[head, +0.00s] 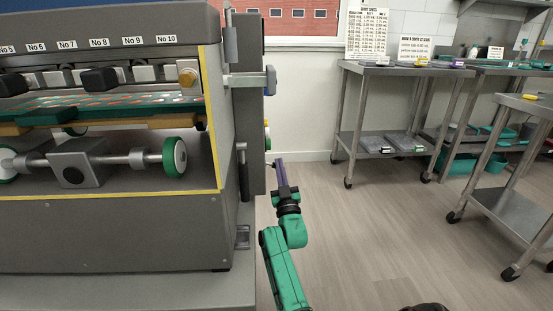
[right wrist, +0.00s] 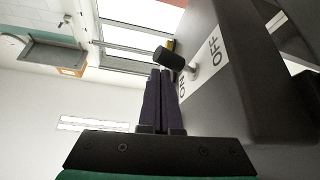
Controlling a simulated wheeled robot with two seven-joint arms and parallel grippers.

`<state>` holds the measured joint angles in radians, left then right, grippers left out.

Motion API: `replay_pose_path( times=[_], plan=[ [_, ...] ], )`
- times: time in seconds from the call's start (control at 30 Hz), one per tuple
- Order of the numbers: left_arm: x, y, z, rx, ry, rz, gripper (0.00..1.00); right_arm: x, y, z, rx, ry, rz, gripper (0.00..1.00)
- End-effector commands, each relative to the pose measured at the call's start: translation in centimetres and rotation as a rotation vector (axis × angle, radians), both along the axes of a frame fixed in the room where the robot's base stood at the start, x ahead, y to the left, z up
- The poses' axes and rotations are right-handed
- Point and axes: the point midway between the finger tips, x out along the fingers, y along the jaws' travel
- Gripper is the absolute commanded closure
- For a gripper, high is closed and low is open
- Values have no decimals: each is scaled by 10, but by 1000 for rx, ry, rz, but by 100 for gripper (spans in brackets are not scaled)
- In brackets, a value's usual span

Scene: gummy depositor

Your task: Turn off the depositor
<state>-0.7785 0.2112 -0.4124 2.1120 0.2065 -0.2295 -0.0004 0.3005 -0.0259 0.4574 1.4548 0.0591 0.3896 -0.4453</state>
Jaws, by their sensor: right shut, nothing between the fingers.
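The depositor (head: 110,225) is a large grey machine with yellow edging at the left of the head view. In the right wrist view a switch lever with a black knob (right wrist: 168,58) sticks out from a pale plate (right wrist: 200,68) marked ON and OFF on the machine's side. I cannot tell which mark the lever is set to. My right gripper (head: 281,172) is beside the depositor's right side. Its dark fingers are shut and empty in the right wrist view (right wrist: 160,85), with their tips close to the knob. I cannot tell whether they touch it. My left gripper is out of view.
A grey side box (head: 249,100) stands out from the depositor's right end. Steel tables (head: 385,70) on wheels, holding trays and small items, stand at the back and right (head: 520,200). The floor (head: 390,230) between them and the machine is clear.

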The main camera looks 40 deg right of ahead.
Motion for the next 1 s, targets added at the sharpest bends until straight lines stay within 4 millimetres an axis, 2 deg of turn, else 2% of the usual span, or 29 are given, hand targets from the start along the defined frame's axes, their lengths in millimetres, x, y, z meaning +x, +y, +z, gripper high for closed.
replay_pose_path(
  times=[0.23,0.37,0.8,1.0],
  plan=[
    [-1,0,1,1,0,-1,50,-1,1,0,-1,-1,0,100],
    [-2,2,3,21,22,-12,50,-10,7,-7,2,2,1,100],
    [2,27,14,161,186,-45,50,-87,53,-58,2,4,0,100],
    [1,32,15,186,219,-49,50,-106,65,-71,1,1,0,100]
  ],
)
